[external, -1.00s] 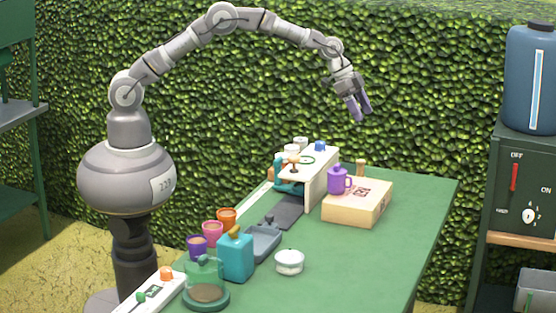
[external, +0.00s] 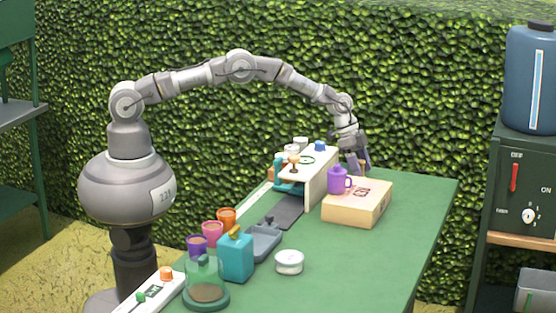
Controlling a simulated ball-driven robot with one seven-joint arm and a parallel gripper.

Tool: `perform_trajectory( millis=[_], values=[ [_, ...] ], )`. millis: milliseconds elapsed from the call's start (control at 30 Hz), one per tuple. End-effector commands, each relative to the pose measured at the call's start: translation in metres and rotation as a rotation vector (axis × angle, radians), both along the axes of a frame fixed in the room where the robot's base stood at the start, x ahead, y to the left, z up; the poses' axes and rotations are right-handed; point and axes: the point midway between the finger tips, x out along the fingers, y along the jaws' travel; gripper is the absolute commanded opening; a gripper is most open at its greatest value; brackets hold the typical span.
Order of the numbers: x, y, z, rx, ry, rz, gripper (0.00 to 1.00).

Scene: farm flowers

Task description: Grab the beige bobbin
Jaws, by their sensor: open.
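A purple mug (external: 338,181) stands on the cardboard box (external: 352,208) in front of my gripper. A white shelf (external: 322,182) with small items is to the left. The right side of the green table (external: 420,215) is clear.

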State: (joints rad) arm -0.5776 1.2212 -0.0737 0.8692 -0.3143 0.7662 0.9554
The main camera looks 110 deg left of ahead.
Motion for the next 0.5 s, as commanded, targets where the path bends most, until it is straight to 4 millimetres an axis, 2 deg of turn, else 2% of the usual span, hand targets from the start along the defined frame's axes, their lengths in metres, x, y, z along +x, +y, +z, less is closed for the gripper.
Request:
perform_trajectory(
  millis=[67,200,300,500],
  values=[
    [0.0001,-0.0001,0.0007,0.000,0.000,0.000,0.58],
    [0.0001,-0.0001,0.0008,0.000,0.000,0.000,0.26],
    [0.0000,-0.0001,0.0009,0.000,0.000,0.000,0.06],
    [0.0002,-0.0001,0.0011,0.000,0.000,0.000,0.05]
  ],
)
